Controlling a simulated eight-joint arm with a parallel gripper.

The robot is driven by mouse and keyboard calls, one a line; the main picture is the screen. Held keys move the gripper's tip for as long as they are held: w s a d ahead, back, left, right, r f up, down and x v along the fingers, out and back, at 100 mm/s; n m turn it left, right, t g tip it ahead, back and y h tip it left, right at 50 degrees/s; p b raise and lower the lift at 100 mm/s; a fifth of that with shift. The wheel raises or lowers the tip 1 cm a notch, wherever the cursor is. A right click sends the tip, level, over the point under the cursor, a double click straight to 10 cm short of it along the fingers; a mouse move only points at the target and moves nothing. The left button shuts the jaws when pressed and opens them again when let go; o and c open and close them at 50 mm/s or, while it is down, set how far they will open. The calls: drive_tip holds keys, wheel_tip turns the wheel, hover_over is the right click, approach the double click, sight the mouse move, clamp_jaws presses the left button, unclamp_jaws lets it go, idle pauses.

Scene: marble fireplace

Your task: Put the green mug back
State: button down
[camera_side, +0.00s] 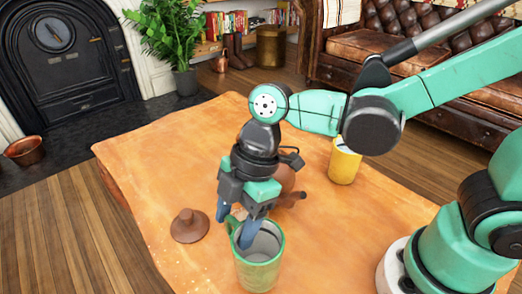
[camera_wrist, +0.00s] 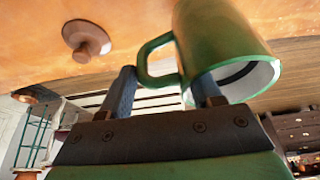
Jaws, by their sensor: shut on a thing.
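The green mug (camera_side: 262,270) stands upright near the front of the orange-brown table (camera_side: 140,160). My gripper (camera_side: 236,226) points down at its rim from above. One finger is outside the mug on the handle side and the other reaches inside the opening, so the gripper is shut on the mug's handle side. In the wrist view, the mug (camera_wrist: 225,35) fills the upper right, and its handle lies between the fingers of my gripper (camera_wrist: 163,92). Whether the mug's base touches the table is unclear.
A brown lid (camera_side: 190,225) lies left of the mug. A brown teapot (camera_side: 287,180), partly hidden, sits behind my gripper. A yellow mug (camera_side: 344,162) stands further back right. The table's left part is clear. The lid also shows in the wrist view (camera_wrist: 88,40).

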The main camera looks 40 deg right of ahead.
sight(238, 237)
drive_tip(key=shift+f, duration=2.05)
drive_tip(key=shift+c, duration=0.8)
unclamp_jaws()
drive_tip(key=shift+f, duration=0.1)
drive_tip(key=v, duration=1.2)
drive_tip(key=w+d+f+m+t+h, duration=0.1)
drive_tip(key=d+m+t+h, duration=0.1)
drive_tip(key=d+m, duration=0.4)
drive_tip(key=w+d+f+m+t+h, duration=0.1)
drive_tip(key=d+m+t, duration=0.4)
drive_tip(key=m, duration=0.6)
drive_tip(key=shift+w+d+f+m+h, duration=0.3)
drive_tip(key=shift+d+h, duration=0.2)
drive_tip(key=shift+d, duration=0.65)
